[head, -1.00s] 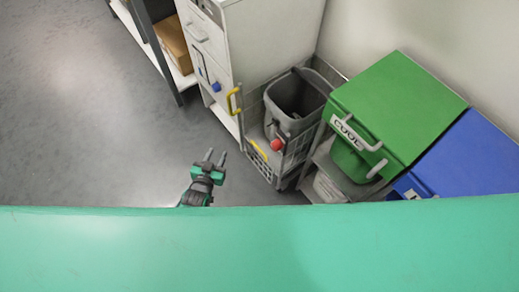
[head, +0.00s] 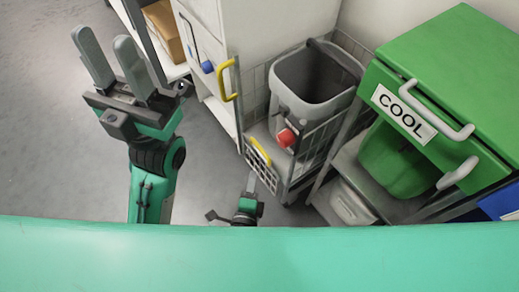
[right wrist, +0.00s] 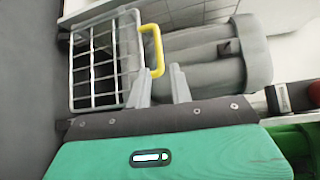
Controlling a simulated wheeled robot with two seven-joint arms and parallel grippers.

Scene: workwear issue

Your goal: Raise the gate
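The gate is a wire-grid panel (head: 258,166) with a yellow handle (head: 261,151), low at the near end of the wire-sided cart. In the right wrist view the grid (right wrist: 103,62) and yellow handle (right wrist: 158,50) lie just beyond my fingertips. My right gripper (head: 235,200) is below the gate in the head view; its fingers (right wrist: 160,82) are apart, with the handle's lower end appearing between the tips. I cannot tell whether they touch it. My left gripper (head: 110,60) is open and empty over bare floor at upper left.
A grey bin (head: 290,100) stands in the cart, with a red knob (head: 286,138) near it. A white cabinet (head: 275,25) with another yellow handle (head: 232,82) stands behind. A green bin labelled COOL (head: 450,70) is at right. The floor (head: 50,140) at left is clear.

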